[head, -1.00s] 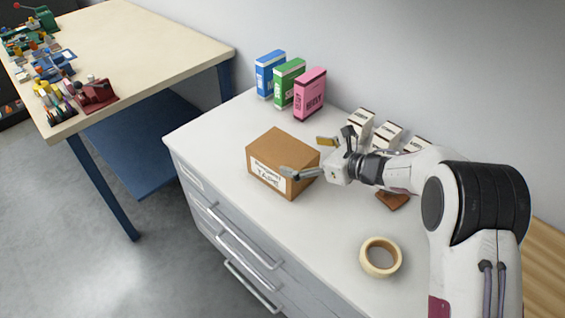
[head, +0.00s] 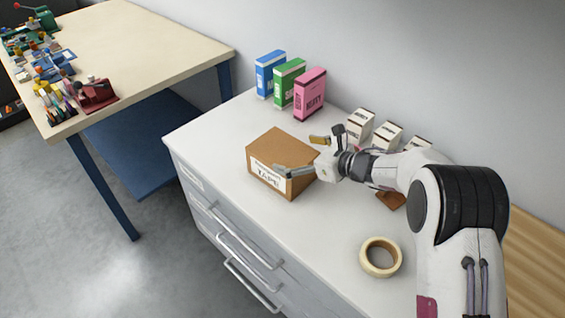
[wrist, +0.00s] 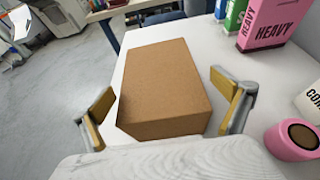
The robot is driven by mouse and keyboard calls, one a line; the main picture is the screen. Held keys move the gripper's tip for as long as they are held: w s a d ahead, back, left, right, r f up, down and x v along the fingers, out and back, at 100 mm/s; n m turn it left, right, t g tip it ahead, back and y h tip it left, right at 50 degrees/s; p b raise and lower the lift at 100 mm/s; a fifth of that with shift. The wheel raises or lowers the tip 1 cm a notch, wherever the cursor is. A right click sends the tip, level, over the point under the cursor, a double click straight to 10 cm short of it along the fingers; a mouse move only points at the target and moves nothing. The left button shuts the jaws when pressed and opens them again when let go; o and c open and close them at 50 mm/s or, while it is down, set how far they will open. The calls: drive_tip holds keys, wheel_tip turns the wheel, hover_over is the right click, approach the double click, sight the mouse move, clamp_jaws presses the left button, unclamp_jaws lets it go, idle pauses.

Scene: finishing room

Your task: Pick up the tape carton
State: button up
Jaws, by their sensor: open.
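The tape carton (head: 283,152) is a brown cardboard box with a white label on its front, standing on the white drawer cabinet top. In the wrist view the carton (wrist: 165,85) fills the middle, its top and near side showing. My gripper (head: 298,156) is open at the carton's right end in the head view. In the wrist view my gripper (wrist: 163,105) has its two yellow-padded fingers apart, one on each side of the carton's near end. Small gaps show beside the fingers; I cannot tell if either touches.
Blue (head: 270,74), green (head: 289,82) and pink (head: 310,94) boxes stand at the back. White cartons (head: 361,124) stand behind my arm. A tape roll (head: 380,257) lies near the front. A brown object (head: 391,200) is below my arm. The cabinet's left end is clear.

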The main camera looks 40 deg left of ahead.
sight(284, 150)
drive_tip(key=x, duration=0.3)
drive_tip(key=shift+s+a, duration=0.1)
drive_tip(key=shift+s, duration=0.2)
drive_tip(key=shift+x, duration=0.95)
drive_tip(key=c, duration=1.3)
drive_tip(key=shift+r, duration=0.15)
drive_tip(key=shift+c, duration=1.3)
drive_tip(key=shift+r, duration=5)
